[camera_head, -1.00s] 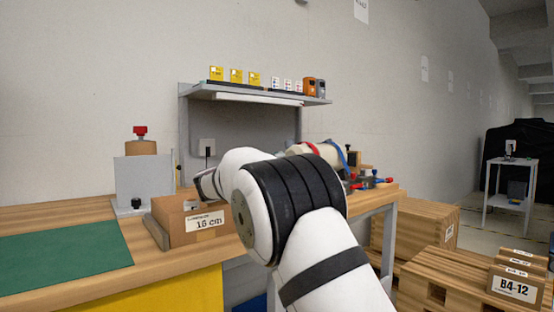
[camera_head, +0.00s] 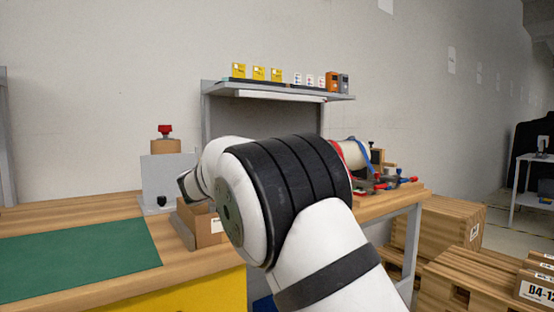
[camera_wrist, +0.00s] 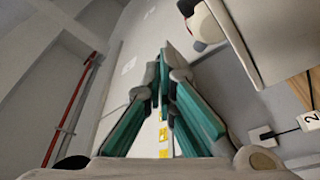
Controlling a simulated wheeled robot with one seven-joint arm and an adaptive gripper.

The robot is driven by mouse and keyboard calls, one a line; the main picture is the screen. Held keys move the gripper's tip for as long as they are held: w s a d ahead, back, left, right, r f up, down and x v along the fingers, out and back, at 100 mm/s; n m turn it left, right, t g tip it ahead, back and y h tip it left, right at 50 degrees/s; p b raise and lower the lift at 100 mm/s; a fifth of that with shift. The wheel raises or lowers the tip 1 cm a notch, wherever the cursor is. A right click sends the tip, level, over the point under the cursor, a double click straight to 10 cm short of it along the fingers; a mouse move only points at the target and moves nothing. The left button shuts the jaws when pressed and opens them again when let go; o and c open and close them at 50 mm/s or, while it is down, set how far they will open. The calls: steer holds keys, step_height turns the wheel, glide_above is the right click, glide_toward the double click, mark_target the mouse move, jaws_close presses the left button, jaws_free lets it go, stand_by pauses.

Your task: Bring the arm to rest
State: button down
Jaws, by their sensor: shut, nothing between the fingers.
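My arm is raised and folded in front of the workbench, its white links and black-banded joint filling the middle of the head view. My gripper (camera_wrist: 163,72) shows in the wrist view, with its teal fingers closed together and nothing between them. It points towards the grey wall. In the head view the gripper is hidden behind my arm.
A shelf (camera_head: 285,92) holds small boxes. Wooden crates (camera_head: 440,222) stand at right.

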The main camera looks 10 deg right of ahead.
steer(key=s+d+f+m+g+y, duration=0.15)
steer(key=s+d+g, duration=0.35)
steer(key=s+d, duration=0.55)
steer(key=s+d+f+g+y, duration=0.2)
steer(key=s+d+f+y, duration=0.1)
steer(key=s, duration=0.6)
steer(key=s+d+f+g+y, duration=0.2)
steer(key=s+f, duration=0.1)
steer(key=s, duration=0.5)
steer(key=s+a+f+n+g+y, duration=0.1)
steer(key=s+a+f+y, duration=0.3)
steer(key=s, duration=0.6)
steer(key=s+a+f+n+y, duration=0.1)
steer(key=s+a+f+y, duration=0.25)
steer(key=s+f, duration=0.55)
steer(key=s+a+f+n+g+y, duration=0.1)
steer(key=s+a+f+y, duration=0.25)
steer(key=s, duration=0.85)
step_height(320, 180, up, 33)
steer(key=t+p, duration=0.4)
steer(key=p, duration=2.7)
steer(key=shift+s+a+h, duration=0.15)
steer(key=shift+a+h, duration=0.05)
steer(key=shift+h, duration=0.25)
